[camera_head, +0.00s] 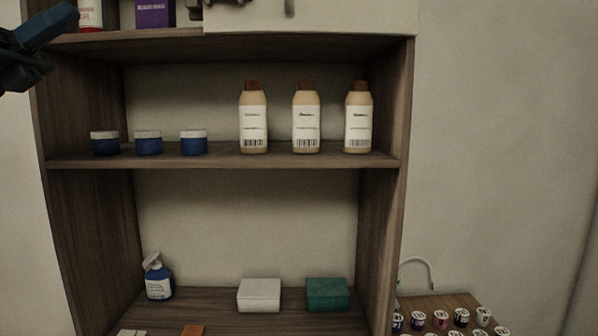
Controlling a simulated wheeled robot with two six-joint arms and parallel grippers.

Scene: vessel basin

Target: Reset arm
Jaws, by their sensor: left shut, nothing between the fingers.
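My left gripper (45,48) is at the upper left edge of the head view, dark and partly cut off by the frame. It is shut with nothing in it. It is in front of the upper left part of a wooden shelf unit (385,190), apart from the jars and bottles. My right gripper is not in view.
The middle shelf (225,160) holds blue jars (148,143) and tan bottles (306,118). Below are a blue spray bottle (158,282), a white box (259,295) and a green box (327,294). A side table (415,303) with small cups stands lower right.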

